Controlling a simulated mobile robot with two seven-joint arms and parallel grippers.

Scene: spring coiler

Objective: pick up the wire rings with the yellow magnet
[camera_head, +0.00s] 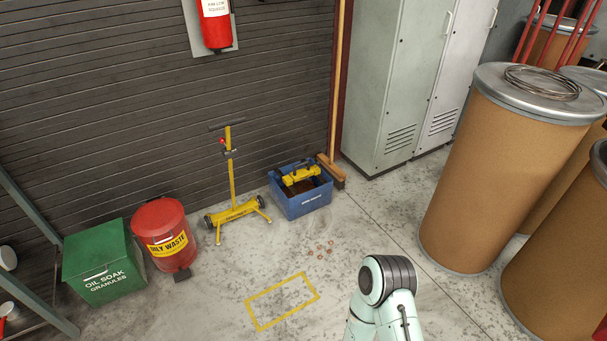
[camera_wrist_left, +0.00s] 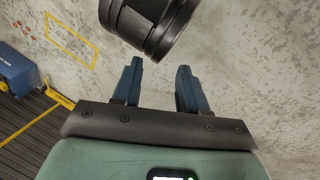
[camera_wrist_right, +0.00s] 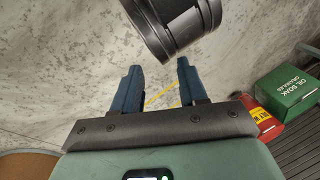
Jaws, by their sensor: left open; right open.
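Several small copper-coloured wire rings (camera_head: 322,249) lie loose on the concrete floor in the head view. A yellow block with a dark handle (camera_head: 301,176), which looks like the magnet, sits in a blue crate (camera_head: 309,204) by the wall. The crate shows partly in the left wrist view (camera_wrist_left: 15,73). My left gripper (camera_wrist_left: 158,78) is open, with nothing between its fingers. My right gripper (camera_wrist_right: 157,75) is also open and empty. Neither gripper shows in the head view, and both are apart from the rings and crate.
A yellow wheeled stand with a T-handle (camera_head: 232,205) stands left of the crate. A red oily-waste can (camera_head: 162,226) and green granules box (camera_head: 103,262) stand farther left. A yellow rectangle (camera_head: 282,301) marks clear floor. Large brown drums (camera_head: 497,180) and lockers (camera_head: 400,80) block the right.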

